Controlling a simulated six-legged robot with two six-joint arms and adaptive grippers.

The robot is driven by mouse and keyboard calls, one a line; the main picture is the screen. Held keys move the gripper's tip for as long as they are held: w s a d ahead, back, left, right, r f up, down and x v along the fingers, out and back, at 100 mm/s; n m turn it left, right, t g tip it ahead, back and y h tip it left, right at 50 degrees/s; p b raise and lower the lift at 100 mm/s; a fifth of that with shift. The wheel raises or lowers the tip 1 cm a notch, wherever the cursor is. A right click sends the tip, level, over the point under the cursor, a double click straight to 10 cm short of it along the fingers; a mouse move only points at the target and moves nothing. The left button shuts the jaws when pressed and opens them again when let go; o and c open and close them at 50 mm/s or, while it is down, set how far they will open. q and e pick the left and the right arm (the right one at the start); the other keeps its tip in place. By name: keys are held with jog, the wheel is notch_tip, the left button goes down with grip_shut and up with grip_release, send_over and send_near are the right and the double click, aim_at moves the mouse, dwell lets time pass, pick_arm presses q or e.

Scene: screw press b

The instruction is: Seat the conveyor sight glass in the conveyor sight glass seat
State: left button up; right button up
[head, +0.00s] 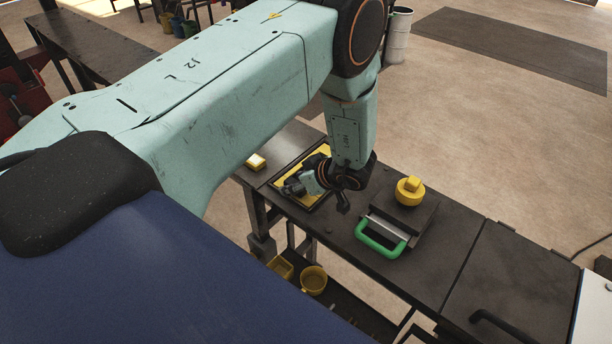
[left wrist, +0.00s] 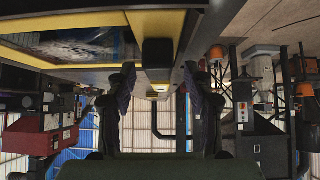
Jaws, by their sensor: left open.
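A yellow-framed panel (head: 318,155), which I take to be the conveyor sight glass, lies flat on the dark bench, inside a dark border. In the left wrist view its yellow frame (left wrist: 100,65) surrounds a glossy pane, and a black block (left wrist: 158,52) stands at the frame's edge. My left gripper (head: 291,187) is low over the panel and partly covers it. In the left wrist view the left gripper (left wrist: 160,80) is open, with the block between and just beyond its fingertips. I cannot tell the seat apart from the dark border. My right gripper is not in view.
To the right is a dark plate with a yellow knob (head: 409,191) and a green handle (head: 380,239). Yellow containers (head: 313,280) stand on a lower shelf. The bench's right end (head: 505,270) is mostly clear.

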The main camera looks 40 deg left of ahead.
pick_arm(q)
jog(key=w+v, duration=0.1)
jog(key=v, duration=1)
jog(key=shift+s, duration=0.45)
jog(key=shift+s+d, duration=0.1)
